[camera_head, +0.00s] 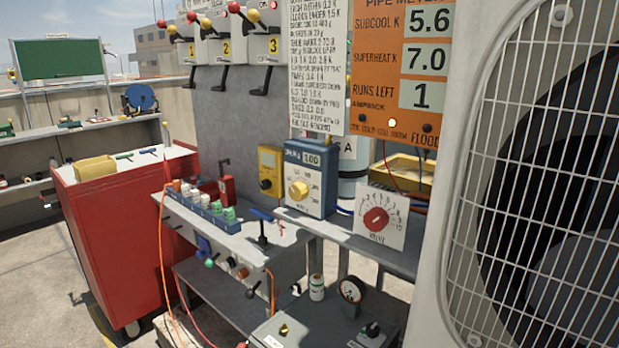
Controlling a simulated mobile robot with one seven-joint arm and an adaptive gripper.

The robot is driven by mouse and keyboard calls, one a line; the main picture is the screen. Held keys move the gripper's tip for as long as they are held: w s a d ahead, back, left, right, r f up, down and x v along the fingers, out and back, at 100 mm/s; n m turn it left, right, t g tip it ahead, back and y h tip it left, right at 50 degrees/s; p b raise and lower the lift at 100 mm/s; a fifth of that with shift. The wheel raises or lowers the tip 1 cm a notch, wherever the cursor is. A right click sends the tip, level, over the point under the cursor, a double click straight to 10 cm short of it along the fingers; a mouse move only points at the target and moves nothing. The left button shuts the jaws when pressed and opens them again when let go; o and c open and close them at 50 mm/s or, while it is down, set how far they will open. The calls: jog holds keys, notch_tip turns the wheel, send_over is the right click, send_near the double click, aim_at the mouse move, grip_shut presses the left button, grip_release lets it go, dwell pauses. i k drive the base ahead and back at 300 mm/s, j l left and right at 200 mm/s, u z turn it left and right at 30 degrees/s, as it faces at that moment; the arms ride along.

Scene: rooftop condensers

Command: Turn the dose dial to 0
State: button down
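No dial in view carries a readable "dose" label, so I cannot tell for certain which one it is. A white plate (399,230) lettered "VALVE" leans upright on the grey bench and carries a red knob (376,219) inside a numbered scale. The scale seems to run up to about 10, and the pointer's setting is too small to read. Left of it, a blue meter (328,204) carries a yellow knob (298,190) and a small display that looks like 100 or 1.00. My gripper is not in view.
A smaller yellow meter (270,158) stands left of the blue one. A blue rack (208,216) of several small bottles and a blue-handled valve (262,218) are on the bench. A large fan grille (548,190) closes off the right. A red cabinet (120,240) stands left.

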aim_at(299, 191)
jog(key=j+u, duration=0.25)
jog(key=u, duration=0.2)
jog(key=i+j+u, duration=0.2)
jog(key=u, duration=0.25)
